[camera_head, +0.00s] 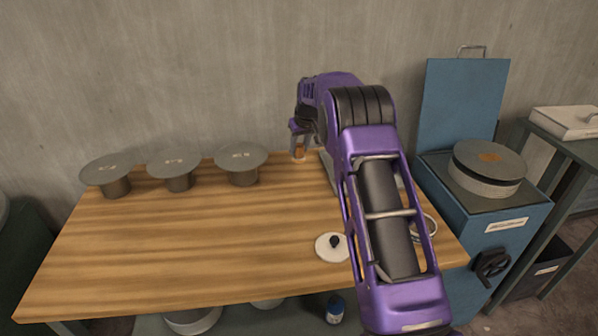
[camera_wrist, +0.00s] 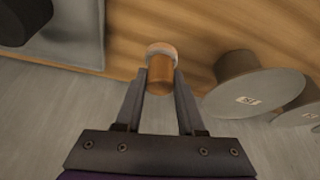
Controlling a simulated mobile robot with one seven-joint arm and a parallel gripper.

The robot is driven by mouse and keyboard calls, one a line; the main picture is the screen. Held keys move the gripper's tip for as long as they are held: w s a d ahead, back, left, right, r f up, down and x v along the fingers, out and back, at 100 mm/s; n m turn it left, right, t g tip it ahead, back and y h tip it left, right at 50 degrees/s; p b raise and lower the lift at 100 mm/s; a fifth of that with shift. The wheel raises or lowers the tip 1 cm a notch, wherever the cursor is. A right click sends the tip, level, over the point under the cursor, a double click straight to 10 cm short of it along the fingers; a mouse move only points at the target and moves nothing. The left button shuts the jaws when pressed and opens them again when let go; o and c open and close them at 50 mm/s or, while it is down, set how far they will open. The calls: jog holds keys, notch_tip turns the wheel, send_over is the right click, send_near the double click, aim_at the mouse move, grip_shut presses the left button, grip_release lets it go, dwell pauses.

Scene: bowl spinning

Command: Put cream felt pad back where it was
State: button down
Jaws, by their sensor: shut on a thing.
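My gripper (camera_head: 298,148) is low over the back edge of the wooden table, right of the three grey disc stands. In the wrist view my gripper (camera_wrist: 160,82) is shut on a short orange-brown cylinder with a pale cream end, which seems to be the cream felt pad (camera_wrist: 161,49) on its handle. The handle (camera_head: 299,153) shows as a small brown patch in the head view. The cream end points away from my wrist, over or on the table; I cannot tell whether it touches. My arm hides part of the table's right side.
Disc stands (camera_head: 243,158) line the table's back left. A white disc with a black knob (camera_head: 332,247) lies near the front right. A grey object (camera_wrist: 72,38), partly behind my arm, is close by. A blue machine (camera_head: 484,212) stands right. The table's (camera_head: 190,235) left middle is clear.

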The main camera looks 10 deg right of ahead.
aim_at(301, 159)
notch_tip(301, 159, down, 7)
jog(key=shift+f, duration=0.1)
dwell(0.3)
jog(key=shift+f+b, duration=0.15)
jog(key=shift+b, duration=0.15)
jog(key=c, duration=0.5)
grip_release()
jog(key=shift+s+r, duration=0.1)
jog(key=shift+r, duration=0.4)
jog(key=v, duration=1.1)
jog(key=shift+s+r+p, duration=0.1)
jog(key=shift+p, duration=0.25)
